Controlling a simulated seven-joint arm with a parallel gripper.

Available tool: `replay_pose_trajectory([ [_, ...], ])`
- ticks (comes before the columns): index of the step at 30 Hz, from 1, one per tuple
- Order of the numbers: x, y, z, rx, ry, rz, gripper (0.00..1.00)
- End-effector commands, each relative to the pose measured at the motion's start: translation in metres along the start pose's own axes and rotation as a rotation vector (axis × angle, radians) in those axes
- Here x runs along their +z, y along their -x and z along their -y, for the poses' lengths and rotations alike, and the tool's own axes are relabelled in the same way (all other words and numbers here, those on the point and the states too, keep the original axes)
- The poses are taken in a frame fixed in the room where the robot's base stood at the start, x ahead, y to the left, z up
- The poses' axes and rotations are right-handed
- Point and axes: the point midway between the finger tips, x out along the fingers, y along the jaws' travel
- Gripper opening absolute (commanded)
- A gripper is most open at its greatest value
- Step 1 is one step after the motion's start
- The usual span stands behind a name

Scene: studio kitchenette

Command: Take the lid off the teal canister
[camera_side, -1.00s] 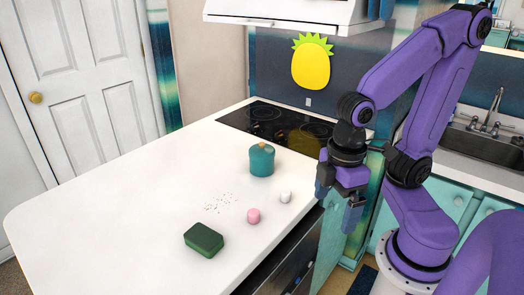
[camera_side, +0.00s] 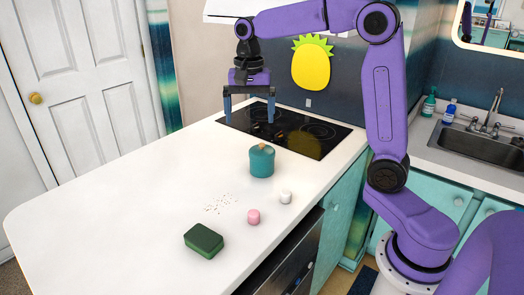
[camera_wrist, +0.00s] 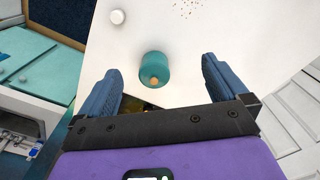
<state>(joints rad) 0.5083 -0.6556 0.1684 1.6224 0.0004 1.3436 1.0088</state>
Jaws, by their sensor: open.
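The teal canister (camera_side: 262,164) stands upright on the white counter, with its teal lid (camera_side: 262,149) on top and a small tan knob (camera_side: 262,146) at the lid's centre. In the wrist view the canister (camera_wrist: 154,66) shows between and beyond the fingers, its knob (camera_wrist: 154,80) facing the camera. My gripper (camera_side: 249,118) is open and empty, fingers pointing down. In the side view it appears above and behind the canister, over the cooktop area, apart from the lid. The wrist view also shows both blue fingers of my gripper (camera_wrist: 160,68) spread wide.
A black cooktop (camera_side: 310,138) lies behind the canister. A white small cylinder (camera_side: 285,197), a pink one (camera_side: 253,217), a dark green box (camera_side: 204,241) and scattered crumbs (camera_side: 220,204) are in front. The counter's left side (camera_side: 110,210) is clear.

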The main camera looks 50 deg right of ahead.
Motion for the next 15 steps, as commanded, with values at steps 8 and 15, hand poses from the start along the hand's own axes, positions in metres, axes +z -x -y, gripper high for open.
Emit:
replay_pose_trajectory([
  [8, -0.082, 0.016, -0.015, 0.005, -0.478, 0.001, 1.00],
  [15, -0.107, 0.019, -0.028, 0.008, -0.641, 0.002, 1.00],
])
